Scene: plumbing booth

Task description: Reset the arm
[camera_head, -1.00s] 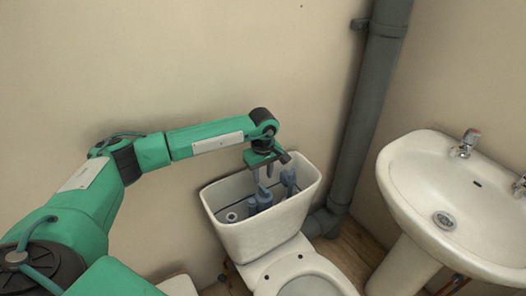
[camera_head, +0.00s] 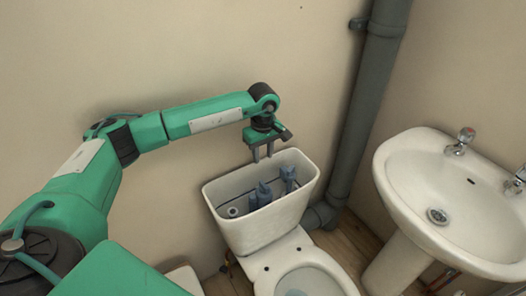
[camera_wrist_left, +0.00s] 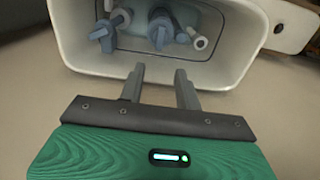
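My left arm reaches in from the left in the head view. Its gripper (camera_head: 263,152) points down just above the back rim of the open toilet cistern (camera_head: 249,226). The two fingers are apart with nothing between them; the left wrist view shows the same open, empty gripper (camera_wrist_left: 160,86). The cistern shows there too (camera_wrist_left: 150,72), with its inner parts beyond the fingertips. Inside it stand blue-grey fittings (camera_head: 263,195) and a pale round tube end (camera_head: 233,212). My right gripper is not in view.
The toilet bowl (camera_head: 308,281) is in front of the cistern. A grey vertical pipe (camera_head: 357,115) runs down the wall to the right. A white washbasin (camera_head: 410,175) stands farther right. The wall area above the cistern is clear.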

